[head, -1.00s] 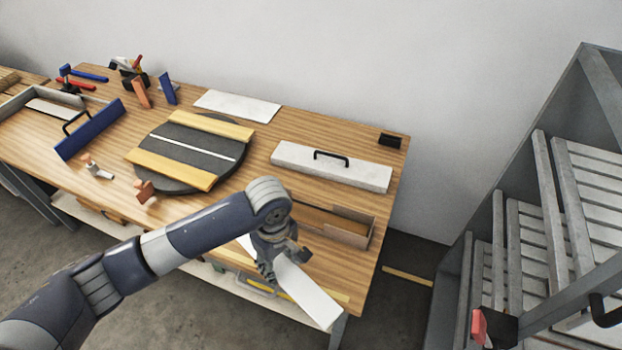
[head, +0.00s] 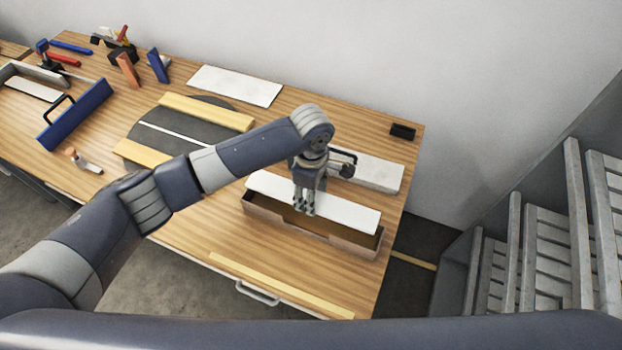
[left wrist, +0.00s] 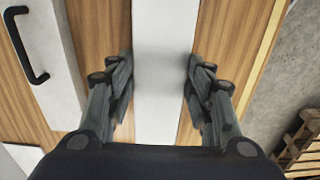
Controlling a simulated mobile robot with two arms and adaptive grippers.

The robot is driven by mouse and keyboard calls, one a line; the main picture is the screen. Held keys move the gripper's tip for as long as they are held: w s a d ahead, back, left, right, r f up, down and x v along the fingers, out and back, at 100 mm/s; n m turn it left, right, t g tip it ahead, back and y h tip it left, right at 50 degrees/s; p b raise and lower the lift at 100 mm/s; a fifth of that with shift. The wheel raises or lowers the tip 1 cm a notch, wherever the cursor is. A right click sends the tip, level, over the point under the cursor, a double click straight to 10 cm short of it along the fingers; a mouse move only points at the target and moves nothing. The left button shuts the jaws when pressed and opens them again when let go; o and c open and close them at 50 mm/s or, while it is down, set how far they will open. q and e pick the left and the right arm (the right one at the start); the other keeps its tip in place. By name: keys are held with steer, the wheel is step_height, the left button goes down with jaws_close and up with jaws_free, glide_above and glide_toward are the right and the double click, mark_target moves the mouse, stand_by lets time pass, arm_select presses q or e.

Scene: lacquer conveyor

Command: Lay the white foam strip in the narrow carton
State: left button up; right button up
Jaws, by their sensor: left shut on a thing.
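The white foam strip (head: 345,210) is long and flat. My left gripper (head: 304,209) is shut on it near its middle. In the head view the strip lies along the narrow carton (head: 312,232), covering much of its opening; the carton's brown front wall shows below it. I cannot tell whether the strip is still above the rim or partly inside. In the left wrist view the strip (left wrist: 166,50) runs up the picture between the two fingers of my left gripper (left wrist: 162,82). My right gripper is not in view.
Just behind the carton lies a white bar (head: 378,173) with a black handle. A dark turntable (head: 190,142) with yellow bars is to the left. A white sheet (head: 235,85) lies at the back. Grey racks (head: 540,250) stand right.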

arm_select(q)
steer(key=shift+s, duration=0.2)
steer(key=shift+s+r, duration=0.35)
steer(key=shift+s, duration=0.2)
steer(key=shift+w+p, duration=0.1)
steer(key=shift+p, duration=0.3)
step_height(320, 180, down, 2)
steer(key=shift+w+f, duration=0.1)
steer(key=shift+f, duration=0.95)
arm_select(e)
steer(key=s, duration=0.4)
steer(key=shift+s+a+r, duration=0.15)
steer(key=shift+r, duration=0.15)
